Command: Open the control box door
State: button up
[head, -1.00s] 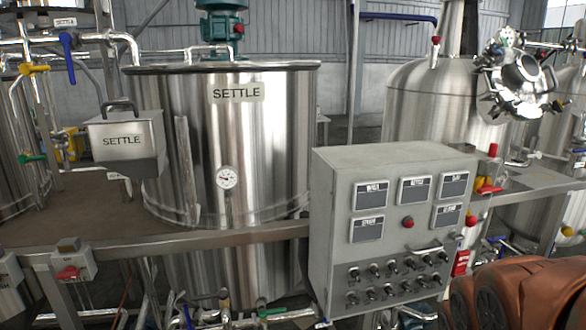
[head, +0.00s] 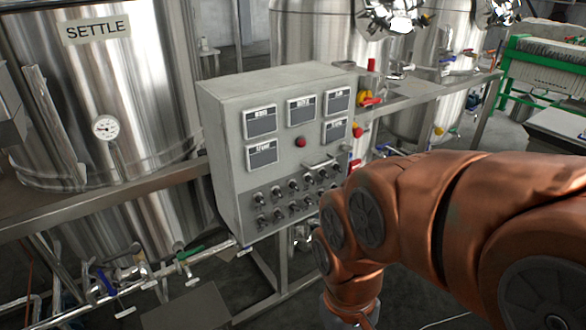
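The control box (head: 225,130) is a grey metal cabinet in the middle of the head view. Its front door (head: 281,163) looks shut and carries several dark labelled displays, a red button (head: 300,142) and rows of black switches. A bar-like handle (head: 320,165) shows near the door's right side. My copper-coloured arm reaches in from the right and covers the box's lower right corner. My gripper is not in view; the arm runs down to the bottom edge of the picture.
A steel tank marked SETTLE (head: 150,90) stands left of the box. Valves and pipes (head: 130,275) lie low at the left. A steel bench (head: 425,85) with red and yellow switches extends behind the box. A green-framed unit (head: 545,70) stands at far right.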

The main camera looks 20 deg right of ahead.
aim_at(277, 137)
jog(key=z, duration=0.75)
jog(key=k, duration=0.6)
jog(key=u, duration=1.25)
jog(key=i, duration=0.5)
